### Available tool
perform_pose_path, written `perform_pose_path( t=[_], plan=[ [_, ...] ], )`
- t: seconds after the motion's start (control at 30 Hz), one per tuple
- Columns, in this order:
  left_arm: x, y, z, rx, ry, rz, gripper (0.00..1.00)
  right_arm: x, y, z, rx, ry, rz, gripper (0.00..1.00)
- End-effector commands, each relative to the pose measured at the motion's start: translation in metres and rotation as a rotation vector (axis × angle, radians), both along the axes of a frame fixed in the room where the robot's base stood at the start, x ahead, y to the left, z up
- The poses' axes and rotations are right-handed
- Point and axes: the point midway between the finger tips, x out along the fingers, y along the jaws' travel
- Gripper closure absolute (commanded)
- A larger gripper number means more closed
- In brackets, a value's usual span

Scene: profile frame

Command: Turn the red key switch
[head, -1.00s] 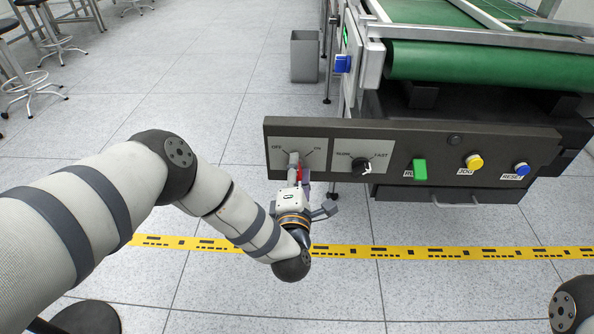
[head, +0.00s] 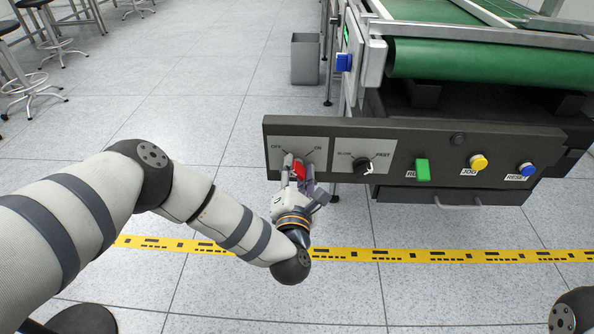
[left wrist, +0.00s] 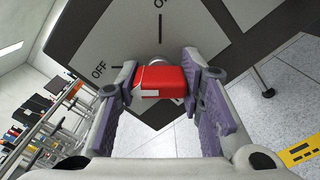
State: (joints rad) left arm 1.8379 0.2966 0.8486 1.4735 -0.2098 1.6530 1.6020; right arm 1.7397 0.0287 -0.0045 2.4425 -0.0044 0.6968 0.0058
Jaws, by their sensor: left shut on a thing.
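The red key switch (head: 299,170) sits on the left plate of the dark control panel, below the OFF and ON marks. It also shows in the left wrist view (left wrist: 160,81) as a red block between purple finger pads. My left gripper (head: 299,178) is shut on it from the front and leans to the right in the head view. In the left wrist view the plate looks rolled, with OFF at left and the ON mark near the top. The key's exact angle is hard to tell. My right gripper is not in view.
Right of the key are a black SLOW/FAST knob (head: 362,165), a green button (head: 422,169), a yellow JOG button (head: 478,161) and a blue RESET button (head: 526,170). A green conveyor (head: 490,66) stands behind. A grey bin (head: 305,58) stands behind the panel's left end.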

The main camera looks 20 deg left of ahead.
Motion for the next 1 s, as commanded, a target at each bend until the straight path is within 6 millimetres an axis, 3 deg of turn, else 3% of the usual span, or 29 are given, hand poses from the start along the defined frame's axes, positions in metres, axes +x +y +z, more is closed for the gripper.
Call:
perform_pose_path(
  t=[0.37, 0.4, 0.5, 0.83, 1.0],
  plan=[
    [0.0, -0.001, 0.0, -0.008, -0.002, -0.004, 0.93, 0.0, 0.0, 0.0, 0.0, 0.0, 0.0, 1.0],
    [0.0, -0.001, 0.0, -0.008, -0.002, -0.004, 0.63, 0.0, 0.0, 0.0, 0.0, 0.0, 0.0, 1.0],
    [0.0, -0.001, 0.0, -0.007, -0.001, -0.002, 0.45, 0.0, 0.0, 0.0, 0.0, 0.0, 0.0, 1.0],
    [-0.005, -0.002, -0.001, -0.005, 0.001, -0.002, 0.45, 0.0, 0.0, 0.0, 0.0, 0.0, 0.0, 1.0],
    [-0.043, -0.014, -0.002, -0.008, 0.006, -0.005, 0.45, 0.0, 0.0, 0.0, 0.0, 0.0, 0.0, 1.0]
  ],
)
